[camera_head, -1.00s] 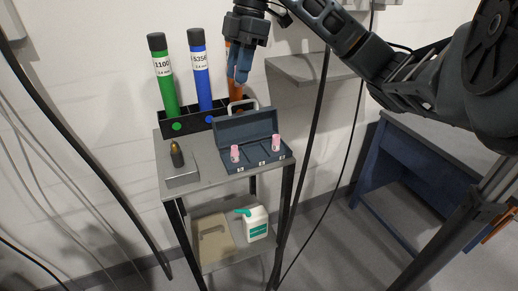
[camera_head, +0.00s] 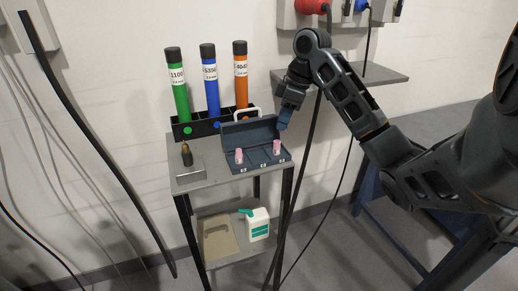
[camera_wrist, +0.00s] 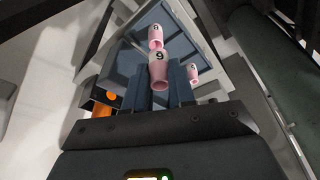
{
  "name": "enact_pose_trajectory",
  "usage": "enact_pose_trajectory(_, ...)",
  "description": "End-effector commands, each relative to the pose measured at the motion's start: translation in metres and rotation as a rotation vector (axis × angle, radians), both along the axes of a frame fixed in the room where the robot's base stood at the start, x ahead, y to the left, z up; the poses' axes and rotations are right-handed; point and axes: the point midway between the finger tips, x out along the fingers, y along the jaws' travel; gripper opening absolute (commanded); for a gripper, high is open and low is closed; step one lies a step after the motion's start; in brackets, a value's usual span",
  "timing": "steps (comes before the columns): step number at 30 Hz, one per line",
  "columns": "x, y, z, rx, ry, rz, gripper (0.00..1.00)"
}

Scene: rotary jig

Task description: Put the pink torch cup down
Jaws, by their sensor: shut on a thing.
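My gripper (camera_head: 284,121) is beside the right end of the open blue-grey case (camera_head: 249,131) on the small shelf stand, at about the height of its lid. In the wrist view its fingers (camera_wrist: 160,92) are shut on a pink torch cup (camera_wrist: 158,70) with a dark mark on it. This held cup cannot be made out in the head view. Two other pink cups stand in the case, one at the left (camera_head: 239,156) and one at the right (camera_head: 276,147); the middle space between them looks empty. The wrist view also shows both, beyond the held cup (camera_wrist: 155,35) and right of it (camera_wrist: 193,74).
Green (camera_head: 179,88), blue (camera_head: 210,82) and orange (camera_head: 241,76) tubes stand in a black rack behind the case. A grey block (camera_head: 190,172) with a brass-tipped piece is at the left. A white bottle (camera_head: 257,224) stands on the lower shelf. A wall shelf (camera_head: 372,80) is close to my arm.

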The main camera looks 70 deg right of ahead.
Motion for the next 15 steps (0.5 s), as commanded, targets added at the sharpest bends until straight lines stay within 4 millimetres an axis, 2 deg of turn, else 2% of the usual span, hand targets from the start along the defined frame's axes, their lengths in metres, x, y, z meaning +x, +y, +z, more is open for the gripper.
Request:
enact_pose_trajectory(3,0.023,0.015,-0.017,0.004,-0.001,0.005,0.0)
enact_pose_trajectory(7,0.044,0.028,-0.033,0.004,0.0,0.004,0.0)
enact_pose_trajectory(12,0.059,0.036,-0.042,0.001,-0.001,0.002,0.0)
enact_pose_trajectory(15,0.061,0.037,-0.045,0.0,0.0,-0.001,0.0)
